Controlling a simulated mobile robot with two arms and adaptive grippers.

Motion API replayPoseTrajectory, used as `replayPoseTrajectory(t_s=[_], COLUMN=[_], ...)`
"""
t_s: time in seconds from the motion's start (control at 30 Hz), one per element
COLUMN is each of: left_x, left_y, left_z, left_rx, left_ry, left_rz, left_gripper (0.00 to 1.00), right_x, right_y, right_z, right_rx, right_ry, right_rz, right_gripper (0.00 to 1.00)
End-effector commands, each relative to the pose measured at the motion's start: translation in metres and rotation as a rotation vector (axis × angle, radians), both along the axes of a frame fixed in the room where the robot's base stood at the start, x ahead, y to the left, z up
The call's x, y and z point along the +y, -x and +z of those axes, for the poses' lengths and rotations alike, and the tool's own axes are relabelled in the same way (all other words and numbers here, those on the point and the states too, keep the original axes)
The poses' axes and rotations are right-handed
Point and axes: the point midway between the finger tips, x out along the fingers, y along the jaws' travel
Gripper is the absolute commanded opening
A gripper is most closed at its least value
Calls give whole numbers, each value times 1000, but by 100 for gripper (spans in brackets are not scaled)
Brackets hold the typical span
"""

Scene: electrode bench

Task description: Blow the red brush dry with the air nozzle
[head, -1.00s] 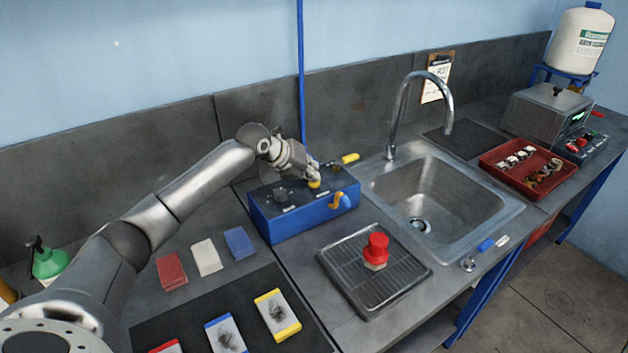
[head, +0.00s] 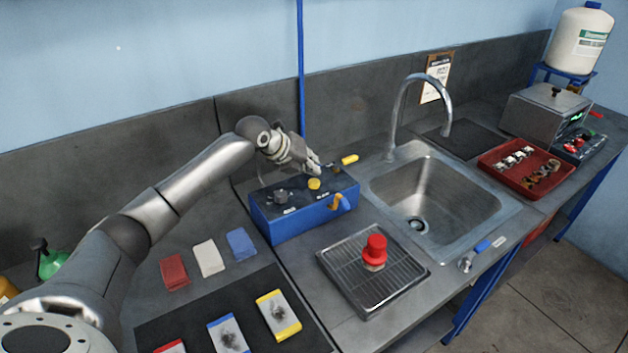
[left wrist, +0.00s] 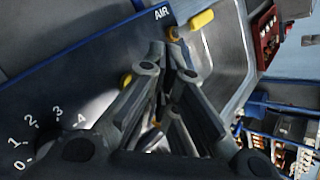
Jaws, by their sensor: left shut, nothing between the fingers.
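The red brush (head: 375,248) stands upright on the ribbed drain tray (head: 343,283), its red handle on top and its pale end down. The blue box (head: 285,224) behind it carries an orange-yellow curved air nozzle (head: 338,202) on its front. On its top are a dark knob (head: 281,197) and a yellow button (head: 314,184). My left gripper (head: 314,168) is shut and empty, just above and behind the button, apart from it. In the left wrist view its fingers (left wrist: 172,62) partly cover the button (left wrist: 125,80). My right gripper is out of view.
A red tray (head: 506,170) stands farther right.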

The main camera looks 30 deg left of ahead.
Motion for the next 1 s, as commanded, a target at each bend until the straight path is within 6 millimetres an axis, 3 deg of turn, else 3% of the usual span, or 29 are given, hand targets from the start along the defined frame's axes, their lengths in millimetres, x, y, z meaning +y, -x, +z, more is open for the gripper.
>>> replayPoseTrajectory(t_s=[0.1,0.4,1.0], left_x=[0,0,0], left_y=[0,0,0], left_z=[17,44,43], left_rx=[-1,-1,0], left_ry=[-1,-1,0], left_rz=[0,0,0], left_gripper=[0,0,0], right_x=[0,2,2], right_y=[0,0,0], right_z=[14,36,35], right_rx=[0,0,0], right_ry=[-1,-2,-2], right_rz=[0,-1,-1], right_gripper=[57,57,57])
